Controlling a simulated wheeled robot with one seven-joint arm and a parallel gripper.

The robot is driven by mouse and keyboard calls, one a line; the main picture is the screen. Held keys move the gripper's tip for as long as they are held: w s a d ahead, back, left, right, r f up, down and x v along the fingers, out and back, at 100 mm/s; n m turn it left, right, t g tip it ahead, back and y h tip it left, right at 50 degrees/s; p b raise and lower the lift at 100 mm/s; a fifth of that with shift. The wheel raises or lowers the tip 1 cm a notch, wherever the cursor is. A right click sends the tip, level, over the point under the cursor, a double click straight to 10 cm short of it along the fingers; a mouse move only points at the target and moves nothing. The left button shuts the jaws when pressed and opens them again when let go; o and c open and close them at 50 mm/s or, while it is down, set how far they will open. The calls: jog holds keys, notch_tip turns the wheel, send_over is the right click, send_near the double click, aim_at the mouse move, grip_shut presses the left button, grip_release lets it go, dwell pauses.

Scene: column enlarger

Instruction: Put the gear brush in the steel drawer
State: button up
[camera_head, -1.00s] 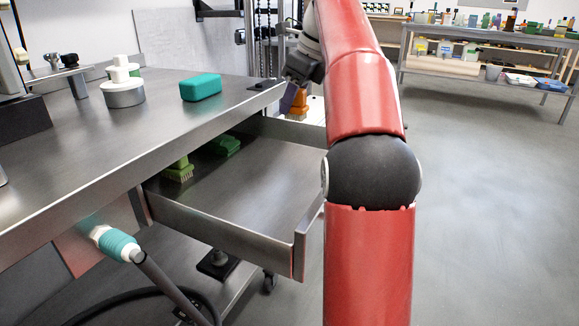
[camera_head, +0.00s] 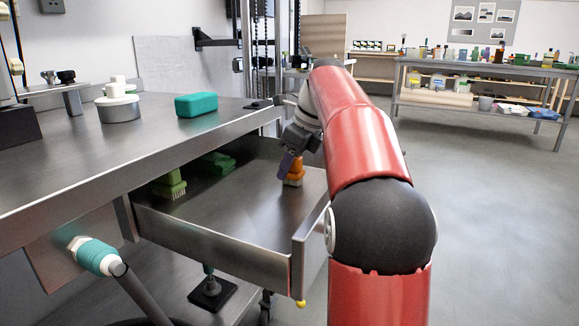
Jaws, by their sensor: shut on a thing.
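The steel drawer (camera_head: 215,238) is pulled open below the steel bench top. My gripper (camera_head: 290,166) points down over the far right part of the drawer and is shut on an orange brush (camera_head: 296,171), which looks like the gear brush. Pale bristles show at its lower end. It appears within the drawer's walls, close to the floor; whether it touches the floor I cannot tell. A green brush (camera_head: 169,186) with pale bristles is in the drawer at the left. A darker green block-like thing (camera_head: 214,163) lies farther back in it, partly under the bench.
The bench top (camera_head: 150,130) holds a teal box (camera_head: 196,104) and a round grey container with a white top (camera_head: 118,104). The middle of the drawer floor is bare. A teal hose fitting (camera_head: 95,256) sticks out below the bench.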

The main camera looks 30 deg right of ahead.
jog(key=shift+f, duration=0.15)
jog(key=o, duration=1)
jog(key=p+v, duration=0.5)
jog(key=v, duration=0.7)
jog(key=shift+s, duration=0.1)
